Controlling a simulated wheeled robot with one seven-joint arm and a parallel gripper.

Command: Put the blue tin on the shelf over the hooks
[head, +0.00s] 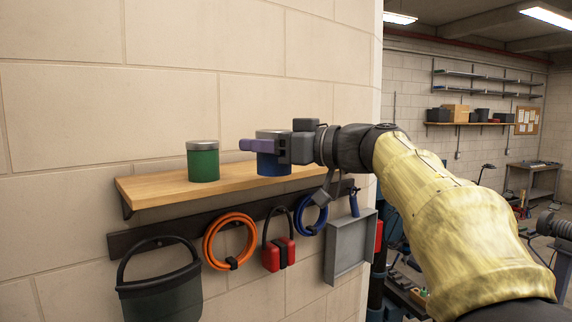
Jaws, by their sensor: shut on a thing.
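The blue tin (269,165) is at the right part of the wooden shelf (150,189), upright. My gripper (262,145) is shut on it from the right, its fingers across the tin's upper side. The tin's base appears at the shelf's surface; I cannot tell whether it touches or hangs just above. The hooks' dark rail (185,221) runs along the wall below the shelf. The hooks themselves are mostly hidden by what hangs on them.
A green tin (203,161) stands on the shelf left of the blue tin. Below hang a dark bucket (160,290), an orange coil (211,241), red ear defenders (271,255), a blue coil (303,214) and a grey dustpan (345,250). The shelf's left end is clear.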

